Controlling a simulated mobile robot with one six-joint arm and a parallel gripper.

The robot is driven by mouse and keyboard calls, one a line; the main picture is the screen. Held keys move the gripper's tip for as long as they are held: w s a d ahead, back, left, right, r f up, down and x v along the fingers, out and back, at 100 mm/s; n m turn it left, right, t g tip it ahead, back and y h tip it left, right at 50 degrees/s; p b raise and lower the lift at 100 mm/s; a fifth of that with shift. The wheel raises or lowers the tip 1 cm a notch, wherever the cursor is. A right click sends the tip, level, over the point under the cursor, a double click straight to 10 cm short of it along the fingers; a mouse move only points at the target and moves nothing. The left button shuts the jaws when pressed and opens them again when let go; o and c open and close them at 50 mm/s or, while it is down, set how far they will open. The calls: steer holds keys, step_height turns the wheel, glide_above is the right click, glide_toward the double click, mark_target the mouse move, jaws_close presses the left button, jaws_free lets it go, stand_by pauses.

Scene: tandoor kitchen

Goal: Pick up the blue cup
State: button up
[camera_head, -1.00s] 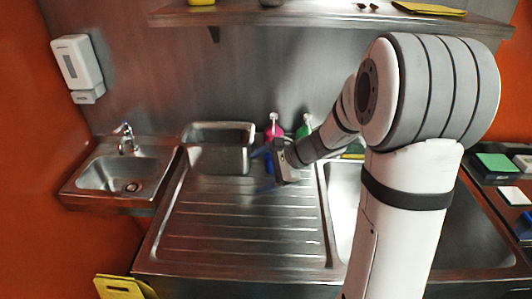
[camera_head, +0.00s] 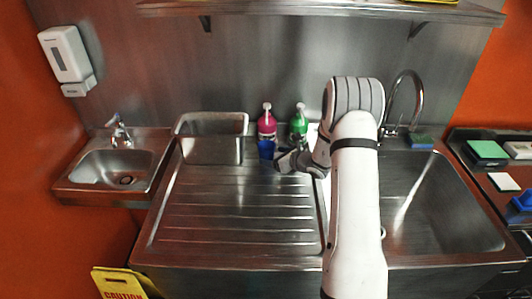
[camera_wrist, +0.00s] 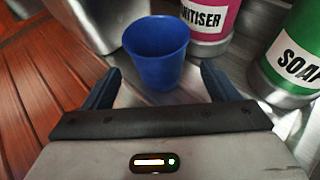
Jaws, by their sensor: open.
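The blue cup (camera_head: 266,149) stands upright on the back of the steel drainboard, in front of the pink bottle. In the wrist view the blue cup (camera_wrist: 156,55) is upright with its open top showing, just beyond the fingertips. My gripper (camera_wrist: 160,84) is open and empty, with one finger on each side of the cup's lower part in the picture. I cannot tell whether the cup is partly between the fingers. In the head view my gripper (camera_head: 280,160) is low over the drainboard, just right of the cup.
A pink sanitiser bottle (camera_head: 267,125) and a green soap bottle (camera_head: 299,122) stand close behind the cup. A steel container (camera_head: 212,150) is to its left. The ribbed drainboard (camera_head: 235,215) in front is clear. A sink basin (camera_head: 440,210) with a tall tap lies right.

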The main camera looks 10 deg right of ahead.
mark_target(272, 154)
steer(key=p+x, duration=0.1)
steer(key=x, duration=0.2)
steer(key=shift+w+a+r+p, duration=0.15)
steer(key=shift+w+a+p, duration=0.1)
steer(key=shift+p, duration=0.1)
steer(key=shift+w+a+f, duration=0.3)
steer(key=shift+w, duration=0.1)
steer(key=shift+c, duration=0.3)
steer(key=c, duration=1.1)
steer(key=shift+s+r, duration=0.1)
steer(key=shift+r, duration=0.05)
